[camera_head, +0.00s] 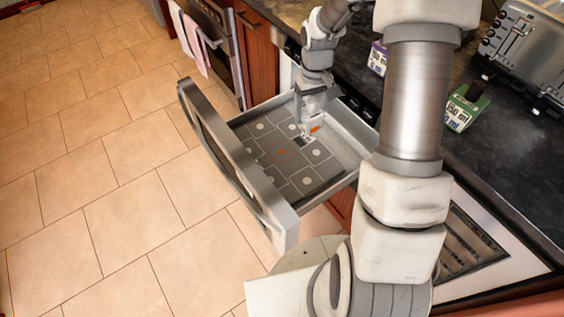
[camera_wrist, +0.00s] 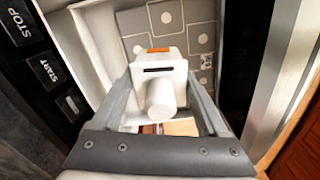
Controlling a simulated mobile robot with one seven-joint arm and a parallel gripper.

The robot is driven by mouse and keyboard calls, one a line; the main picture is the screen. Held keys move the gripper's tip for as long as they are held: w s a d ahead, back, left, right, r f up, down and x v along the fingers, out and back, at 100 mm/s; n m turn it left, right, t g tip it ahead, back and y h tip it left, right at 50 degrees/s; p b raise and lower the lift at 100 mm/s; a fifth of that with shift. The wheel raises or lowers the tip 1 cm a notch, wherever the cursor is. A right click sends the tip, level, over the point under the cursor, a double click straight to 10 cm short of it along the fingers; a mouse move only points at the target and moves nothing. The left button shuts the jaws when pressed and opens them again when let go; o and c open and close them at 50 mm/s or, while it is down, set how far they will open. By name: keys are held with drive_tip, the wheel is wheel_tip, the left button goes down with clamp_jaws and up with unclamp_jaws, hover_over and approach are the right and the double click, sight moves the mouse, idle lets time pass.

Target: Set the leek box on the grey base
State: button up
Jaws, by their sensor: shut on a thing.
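A white box with an orange patch (camera_head: 313,129), which I take to be the leek box, is in my gripper (camera_head: 306,115). In the wrist view the box (camera_wrist: 160,82) sits between the two fingers and shows a round white knob and a dark slot. Its print is too small to read. The grey base (camera_head: 281,158) is the tiled floor of the open drawer, with pale round dots; it also shows in the wrist view (camera_wrist: 205,35). My gripper is shut on the box inside the drawer's back right part. I cannot tell whether the box touches the base.
The drawer's front panel (camera_head: 238,165) and side walls surround the base. A green carton (camera_head: 464,108) and a purple carton (camera_head: 377,58) stand on the dark counter (camera_head: 500,150), near a toaster (camera_head: 522,50). Most of the base is bare.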

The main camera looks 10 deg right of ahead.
drive_tip(key=w+d+f+n+b, duration=0.15)
drive_tip(key=d+f+b, duration=0.25)
drive_tip(key=f+b, duration=0.45)
drive_tip(key=b, duration=0.2)
approach(282, 152)
drive_tip(key=shift+f+m+b, duration=0.25)
drive_tip(key=shift+f+b, duration=0.7)
drive_tip(key=shift+f, duration=0.9)
drive_tip(key=shift+f, duration=0.1)
drive_tip(key=shift+f, duration=0.15)
drive_tip(key=o, duration=1.4)
